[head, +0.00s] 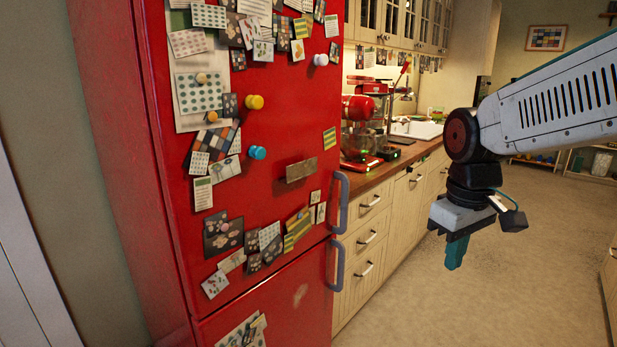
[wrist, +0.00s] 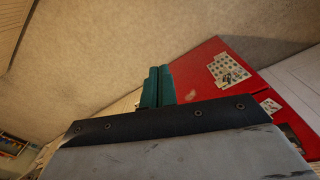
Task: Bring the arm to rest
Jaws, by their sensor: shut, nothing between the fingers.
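My arm reaches in from the right edge of the head view, with its wrist bent so that my gripper (head: 454,254) points down. The gripper hangs over open floor, to the right of the red fridge and in front of the drawer cabinets, touching nothing. In the wrist view, the two teal fingers of my gripper (wrist: 158,86) are together with nothing between them.
A red fridge (head: 283,207) with magnets and cards fills the left; it also shows in the wrist view (wrist: 203,76). Its grey handles (head: 341,203) stick out at its right edge. A counter with drawers (head: 371,237) runs behind. The floor (head: 510,290) is clear.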

